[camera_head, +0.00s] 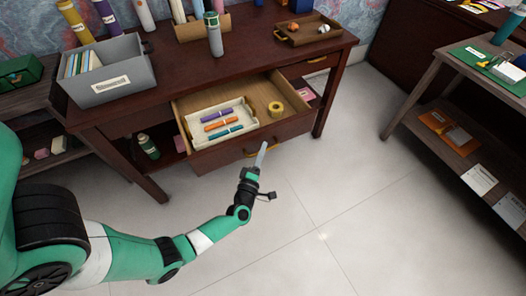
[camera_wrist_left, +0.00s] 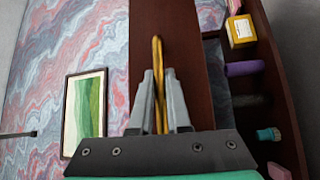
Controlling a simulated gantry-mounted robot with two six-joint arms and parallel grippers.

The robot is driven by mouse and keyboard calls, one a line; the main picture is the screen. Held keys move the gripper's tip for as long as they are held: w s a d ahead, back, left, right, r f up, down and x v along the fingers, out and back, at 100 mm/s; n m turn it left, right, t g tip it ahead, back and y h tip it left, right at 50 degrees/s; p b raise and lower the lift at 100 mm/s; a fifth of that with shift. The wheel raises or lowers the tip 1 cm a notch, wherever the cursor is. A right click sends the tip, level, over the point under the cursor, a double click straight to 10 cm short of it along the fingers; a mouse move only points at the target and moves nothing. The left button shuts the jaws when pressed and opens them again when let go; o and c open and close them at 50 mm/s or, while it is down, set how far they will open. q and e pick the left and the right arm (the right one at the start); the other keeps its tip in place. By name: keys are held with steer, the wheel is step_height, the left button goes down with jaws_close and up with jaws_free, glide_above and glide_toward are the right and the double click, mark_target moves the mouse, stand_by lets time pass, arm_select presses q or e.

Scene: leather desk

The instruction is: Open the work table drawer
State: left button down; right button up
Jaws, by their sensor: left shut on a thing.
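The dark wooden work table (camera_head: 140,48) stands at the upper left in the head view. Its drawer (camera_head: 213,158) is pulled well out, with its inside exposed. My left gripper (camera_head: 262,150) is at the drawer's front face. In the left wrist view, the left gripper (camera_wrist_left: 158,100) is shut on the gold handle (camera_wrist_left: 157,55), which runs between its two fingers. The drawer front (camera_wrist_left: 180,50) shows as a brown band behind the handle. My right gripper is not in view.
In the drawer are a cream tray (camera_head: 198,144) with purple, orange and teal markers, and a yellow tape roll (camera_head: 276,109). A grey file box (camera_head: 108,87) and a wooden tray (camera_head: 309,38) sit on the table. Shelves stand at right; floor between is clear.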

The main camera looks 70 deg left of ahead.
arm_select(q)
steer(key=shift+a, duration=0.1)
steer(key=c, duration=0.9)
jaws_free()
steer(key=p+v, duration=0.2)
steer(key=v, duration=0.9)
steer(key=shift+s+d+f+p, duration=0.1)
steer(key=shift+s+d+p, duration=0.2)
steer(key=shift+p, duration=0.1)
steer(key=shift+w, duration=0.1)
